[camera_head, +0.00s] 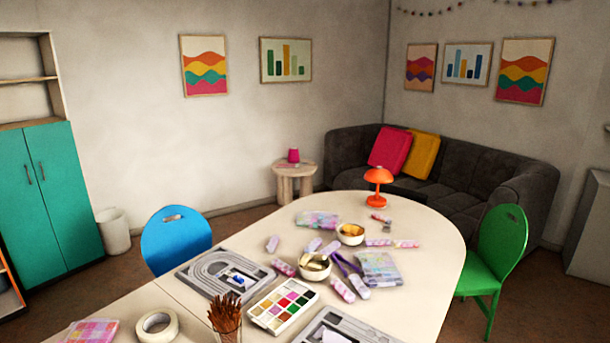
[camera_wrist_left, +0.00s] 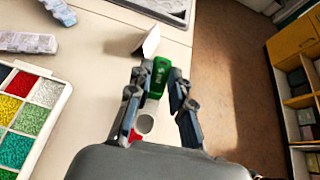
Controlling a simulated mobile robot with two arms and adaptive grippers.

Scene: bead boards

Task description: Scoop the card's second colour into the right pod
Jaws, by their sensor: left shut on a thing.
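In the left wrist view my left gripper (camera_wrist_left: 160,95) is shut on a green scoop-like thing (camera_wrist_left: 155,80) with small pale marks. The bead tray (camera_wrist_left: 64,92) is at the left, with red, white, yellow, green and teal cells. It also shows in the head view (camera_head: 283,305). No gripper shows in the head view.
A grey bead board (camera_head: 190,272) lies left of the tray, another (camera_head: 318,329) at the front. An open shelf (camera_wrist_left: 300,100) stands beyond the table edge.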

